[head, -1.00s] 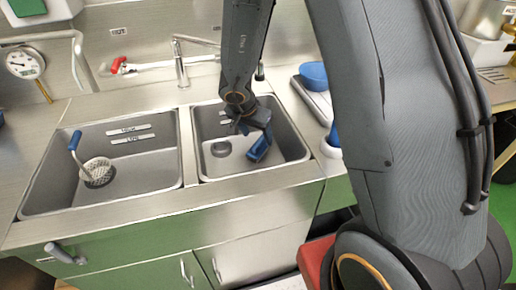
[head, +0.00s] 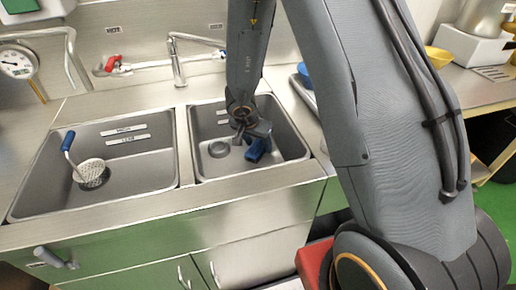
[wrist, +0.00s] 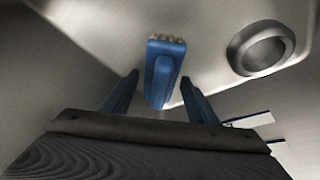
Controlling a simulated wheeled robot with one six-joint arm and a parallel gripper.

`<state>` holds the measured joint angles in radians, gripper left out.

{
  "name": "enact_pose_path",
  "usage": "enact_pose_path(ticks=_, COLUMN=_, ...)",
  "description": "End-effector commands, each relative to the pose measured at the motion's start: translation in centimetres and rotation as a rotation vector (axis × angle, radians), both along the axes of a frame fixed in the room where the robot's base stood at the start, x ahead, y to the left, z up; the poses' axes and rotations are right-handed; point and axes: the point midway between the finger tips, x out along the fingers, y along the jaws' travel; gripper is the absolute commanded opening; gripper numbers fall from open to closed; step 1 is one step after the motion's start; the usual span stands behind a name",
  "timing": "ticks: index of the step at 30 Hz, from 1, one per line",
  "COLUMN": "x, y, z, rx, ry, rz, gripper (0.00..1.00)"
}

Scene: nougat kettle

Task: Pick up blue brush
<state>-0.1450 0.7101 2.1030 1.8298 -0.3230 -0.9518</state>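The blue brush (head: 257,149) is in the right sink basin (head: 207,172), partly covered by my gripper in the head view. In the wrist view the brush (wrist: 163,76) has a blue body with pale bristle tufts at its far end. My gripper (head: 250,135) reaches down into the basin. In the wrist view its two blue fingers (wrist: 159,84) are spread, one on each side of the brush, with a visible gap on both sides. Whether the fingertips are level with the brush in depth is hard to tell.
A round drain (wrist: 262,48) lies beside the brush in the basin. The left basin (head: 125,187) holds a blue-handled strainer (head: 90,174). The faucet (head: 178,62) stands behind the sinks. The basin walls surround my gripper. A yellow bowl (head: 438,58) is at the back right.

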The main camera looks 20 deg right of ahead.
Motion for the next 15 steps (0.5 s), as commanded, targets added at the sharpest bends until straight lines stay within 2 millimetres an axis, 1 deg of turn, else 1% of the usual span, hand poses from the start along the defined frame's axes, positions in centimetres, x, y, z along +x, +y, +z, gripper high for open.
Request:
enact_pose_path(ticks=1, x=-0.01, y=0.01, z=0.01, rx=0.000, ry=0.000, rz=0.000, gripper=0.44)
enact_pose_path(ticks=6, x=-0.01, y=0.01, z=0.01, rx=0.000, ry=0.000, rz=0.000, gripper=0.15)
enact_pose_path(ticks=7, x=0.00, y=0.01, z=0.02, rx=0.000, ry=0.000, rz=0.000, gripper=0.14)
enact_pose_path(ticks=8, x=0.00, y=0.01, z=0.02, rx=0.000, ry=0.000, rz=0.000, gripper=0.10)
enact_pose_path(ticks=15, x=0.01, y=0.01, z=0.22, rx=0.000, ry=0.000, rz=-0.001, gripper=0.10)
